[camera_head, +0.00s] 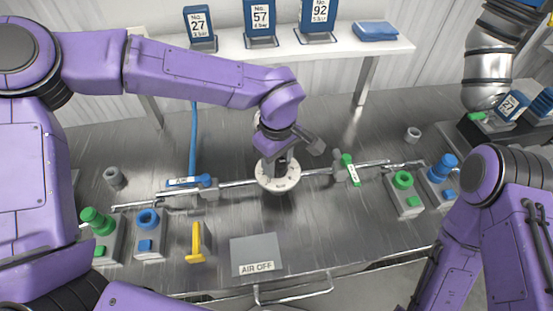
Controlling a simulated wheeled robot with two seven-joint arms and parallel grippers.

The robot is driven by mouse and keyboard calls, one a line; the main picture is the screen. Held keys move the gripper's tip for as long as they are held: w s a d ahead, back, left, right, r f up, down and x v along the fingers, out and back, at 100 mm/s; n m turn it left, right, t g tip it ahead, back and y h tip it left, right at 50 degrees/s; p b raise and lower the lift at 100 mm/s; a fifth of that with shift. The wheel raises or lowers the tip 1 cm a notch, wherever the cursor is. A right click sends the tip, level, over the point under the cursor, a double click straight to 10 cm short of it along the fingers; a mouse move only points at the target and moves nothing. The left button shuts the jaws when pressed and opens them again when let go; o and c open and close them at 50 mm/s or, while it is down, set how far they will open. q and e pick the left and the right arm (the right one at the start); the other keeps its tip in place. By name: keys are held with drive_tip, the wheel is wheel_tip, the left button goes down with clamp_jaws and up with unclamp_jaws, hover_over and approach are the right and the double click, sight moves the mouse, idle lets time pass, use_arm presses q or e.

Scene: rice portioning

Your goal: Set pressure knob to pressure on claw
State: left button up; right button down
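A round white dial with dark markings, the pressure knob (278,182), sits on the metal pipe in the middle of the steel table. A dark grip stands up at its centre. My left gripper (284,152) comes down from above, right over the dial. It hides the dial's far part, and I cannot tell whether its fingers touch the grip or are closed on it. Number cards stand on the back shelf: card 27 (198,24), card 57 (261,17) and card 92 (319,12), each with a small bar value. My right gripper is out of the picture; only its arm shows at right.
A green-handled valve (351,170) and a blue-handled valve (187,182) sit on the pipe. Green and blue push-button blocks flank it. A yellow hook (196,245) and an "AIR OFF" plate (257,252) lie in front. A blue card 27 (511,106) shows at the far right.

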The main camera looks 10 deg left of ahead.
use_arm(q)
drive_tip(key=shift+r, duration=0.1)
drive_tip(key=shift+r+n+p, duration=0.1)
drive_tip(key=shift+n+p, duration=0.55)
drive_tip(key=shift+n, duration=0.15)
drive_tip(key=shift+n+p, duration=0.8)
drive_tip(key=shift+n, duration=0.4)
drive_tip(key=n+p, duration=0.1)
drive_tip(key=n, duration=0.3)
drive_tip(key=shift+n+p, duration=0.3)
drive_tip(key=n, duration=0.4)
drive_tip(key=shift+p, duration=0.35)
drive_tip(key=n, duration=0.5)
drive_tip(key=shift+s, duration=0.1)
drive_tip(key=o, duration=1)
drive_tip(key=shift+s, duration=0.1)
drive_tip(key=shift+o, duration=0.2)
